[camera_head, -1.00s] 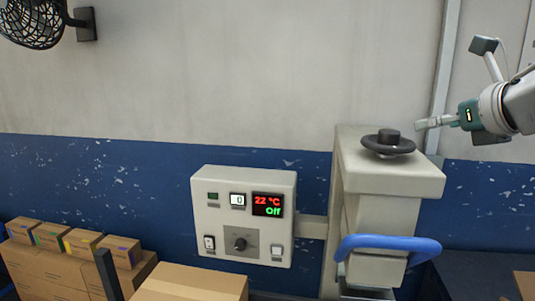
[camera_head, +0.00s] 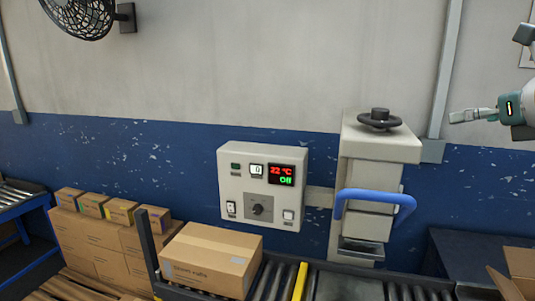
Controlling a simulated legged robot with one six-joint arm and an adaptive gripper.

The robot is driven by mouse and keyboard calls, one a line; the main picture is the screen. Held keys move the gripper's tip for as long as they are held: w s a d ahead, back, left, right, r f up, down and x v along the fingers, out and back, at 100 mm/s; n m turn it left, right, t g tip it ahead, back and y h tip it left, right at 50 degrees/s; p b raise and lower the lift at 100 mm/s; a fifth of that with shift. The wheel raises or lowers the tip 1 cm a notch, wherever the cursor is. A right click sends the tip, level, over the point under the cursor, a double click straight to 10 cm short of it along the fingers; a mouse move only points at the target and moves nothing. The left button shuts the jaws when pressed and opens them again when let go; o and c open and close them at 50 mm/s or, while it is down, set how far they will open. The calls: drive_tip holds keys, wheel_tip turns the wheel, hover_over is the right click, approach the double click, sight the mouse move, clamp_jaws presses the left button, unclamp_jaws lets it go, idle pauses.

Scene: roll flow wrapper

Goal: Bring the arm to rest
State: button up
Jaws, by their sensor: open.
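My gripper (camera_head: 473,116) is at the upper right of the head view, in the air in front of the wall and pointing left. It is open, and nothing shows between its fingers. The wrapper machine (camera_head: 378,150) stands below and to the left of it, with a dark handwheel (camera_head: 380,119) on top and a blue handle (camera_head: 376,196) on its front. The gripper is apart from the machine. The control panel (camera_head: 262,187) reads "22 °C", "Off" and "0". Most of my arm is outside the picture.
A closed carton (camera_head: 209,260) lies on the roller conveyor (camera_head: 272,277) in front of the panel. An open carton (camera_head: 512,272) is at the lower right. Stacked cartons (camera_head: 97,232) stand at the left, and a wall fan (camera_head: 80,15) hangs above.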

drive_tip(key=w+a+r+m+t+h, duration=0.2)
drive_tip(key=a+r+m+t, duration=0.3)
drive_tip(key=m, duration=0.5)
drive_tip(key=s+f+m+g+h, duration=0.2)
drive_tip(key=f+m+h, duration=0.1)
drive_tip(key=f+m, duration=0.7)
drive_tip(key=s+f+m+g+h, duration=0.2)
drive_tip(key=s+f+m+h, duration=0.1)
drive_tip(key=f+m, duration=0.7)
drive_tip(key=s+a+f+m+g+y, duration=0.3)
drive_tip(key=s+a+f+m+g, duration=0.1)
drive_tip(key=f, duration=0.5)
drive_tip(key=s+a+f+m+g+y, duration=0.2)
drive_tip(key=s+a+f+m+g, duration=0.2)
drive_tip(key=s+a+f, duration=0.3)
wheel_tip(320, 180, down, 3)
drive_tip(key=shift+s+a+f+g+y, duration=0.1)
drive_tip(key=shift+s+a+g+y, duration=0.1)
drive_tip(key=shift+s+g+y, duration=0.2)
